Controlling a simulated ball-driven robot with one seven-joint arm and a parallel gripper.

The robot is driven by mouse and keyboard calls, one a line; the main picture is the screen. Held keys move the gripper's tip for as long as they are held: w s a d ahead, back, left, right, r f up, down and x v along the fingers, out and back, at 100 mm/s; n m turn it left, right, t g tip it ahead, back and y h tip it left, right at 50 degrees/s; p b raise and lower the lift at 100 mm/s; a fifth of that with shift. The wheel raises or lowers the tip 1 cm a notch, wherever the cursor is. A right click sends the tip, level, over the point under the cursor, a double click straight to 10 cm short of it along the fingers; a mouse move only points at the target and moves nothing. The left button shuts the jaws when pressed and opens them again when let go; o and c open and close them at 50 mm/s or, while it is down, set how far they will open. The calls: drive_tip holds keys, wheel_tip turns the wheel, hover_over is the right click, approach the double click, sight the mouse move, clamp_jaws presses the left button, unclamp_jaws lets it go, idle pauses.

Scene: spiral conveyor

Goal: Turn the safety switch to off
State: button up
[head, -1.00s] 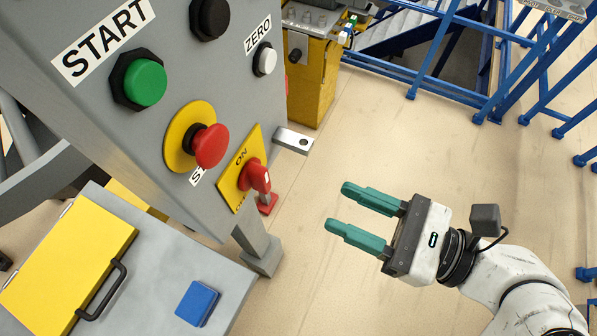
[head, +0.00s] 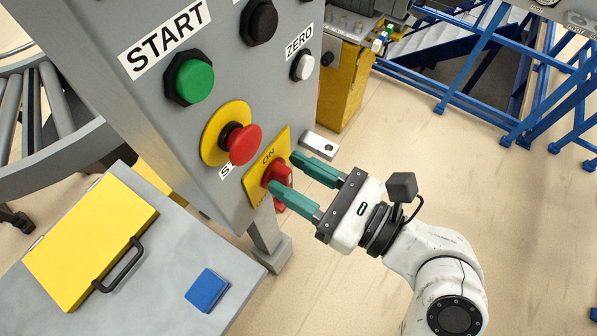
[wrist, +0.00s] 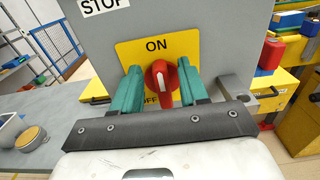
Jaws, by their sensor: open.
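The safety switch is a red rotary knob (head: 279,175) on a yellow plate (head: 254,187) on the grey control panel. In the wrist view the knob (wrist: 161,82) has a white mark and stands about upright, with ON above it on the plate (wrist: 184,48) and part of OFF below left. My gripper (head: 283,172) is open, its two green fingers on either side of the knob. In the wrist view my gripper (wrist: 164,82) has one finger left and one right of the knob. I cannot tell whether either finger touches it.
A red emergency stop button (head: 243,145) sticks out just above left of the switch. A green START button (head: 194,81) and a white ZERO button (head: 303,67) are higher up. A metal tab (head: 320,143) juts out at the panel's right edge. Floor to the right is clear.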

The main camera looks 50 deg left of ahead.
drive_tip(key=shift+c, duration=0.3)
clamp_jaws()
